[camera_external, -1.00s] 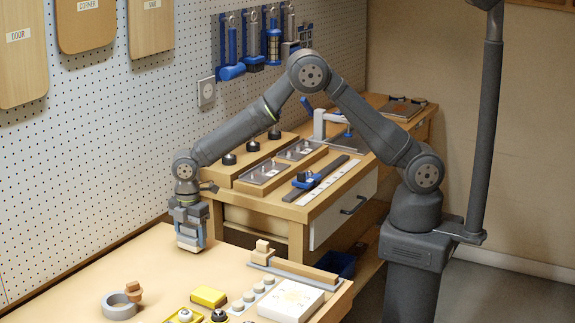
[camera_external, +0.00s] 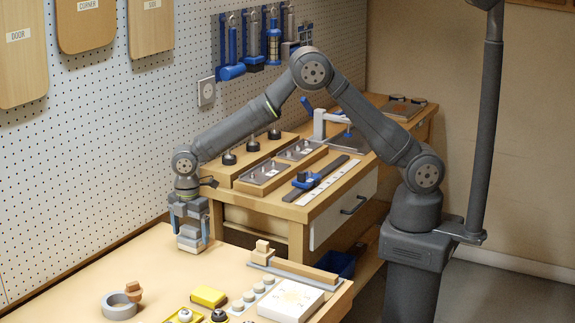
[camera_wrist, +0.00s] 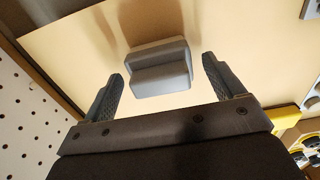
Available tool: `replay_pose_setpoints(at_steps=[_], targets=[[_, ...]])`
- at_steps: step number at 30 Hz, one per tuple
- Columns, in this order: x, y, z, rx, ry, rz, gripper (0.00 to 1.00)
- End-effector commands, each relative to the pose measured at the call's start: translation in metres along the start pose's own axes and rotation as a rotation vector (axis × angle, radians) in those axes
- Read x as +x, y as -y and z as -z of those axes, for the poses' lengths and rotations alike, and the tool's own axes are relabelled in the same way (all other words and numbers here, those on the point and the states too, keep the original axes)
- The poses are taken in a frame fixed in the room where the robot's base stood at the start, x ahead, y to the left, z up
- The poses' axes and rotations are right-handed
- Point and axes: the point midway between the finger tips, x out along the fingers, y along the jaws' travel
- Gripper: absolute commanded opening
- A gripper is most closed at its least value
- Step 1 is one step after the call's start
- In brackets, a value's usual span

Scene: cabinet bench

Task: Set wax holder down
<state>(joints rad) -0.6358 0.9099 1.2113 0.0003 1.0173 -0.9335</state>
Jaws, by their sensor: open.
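The wax holder is a small grey block with a stepped top (camera_external: 189,237). It stands on the light wooden bench top at its far left, near the pegboard wall. In the wrist view the grey wax holder (camera_wrist: 159,68) sits between the two fingers, with a gap on each side. My gripper (camera_external: 189,226) is open around the upper part of the holder, pointing down. Its fingers also show in the wrist view (camera_wrist: 160,84), apart and not touching the holder.
A grey ring (camera_external: 119,307), a yellow block (camera_external: 208,297), a white box (camera_external: 291,300) and a wooden bar (camera_external: 303,273) lie towards the front of the bench top (camera_external: 150,262). A cabinet with a drawer (camera_external: 340,210) stands behind. The bench around the holder is clear.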

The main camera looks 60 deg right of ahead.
Motion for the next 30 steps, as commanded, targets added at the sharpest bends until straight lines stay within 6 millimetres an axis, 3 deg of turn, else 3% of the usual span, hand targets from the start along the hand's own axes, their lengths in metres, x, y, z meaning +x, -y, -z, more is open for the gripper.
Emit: replay_pose_setpoints(at_steps=[6,13,19,30], targets=[[-0.050,-0.001,0.001,0.000,-0.003,-0.004,0.87],[-0.090,0.000,0.000,0.000,-0.002,-0.002,0.87],[-0.102,0.000,0.000,0.000,0.000,0.000,0.87],[-0.101,0.000,0.000,0.000,0.000,0.001,0.87]])
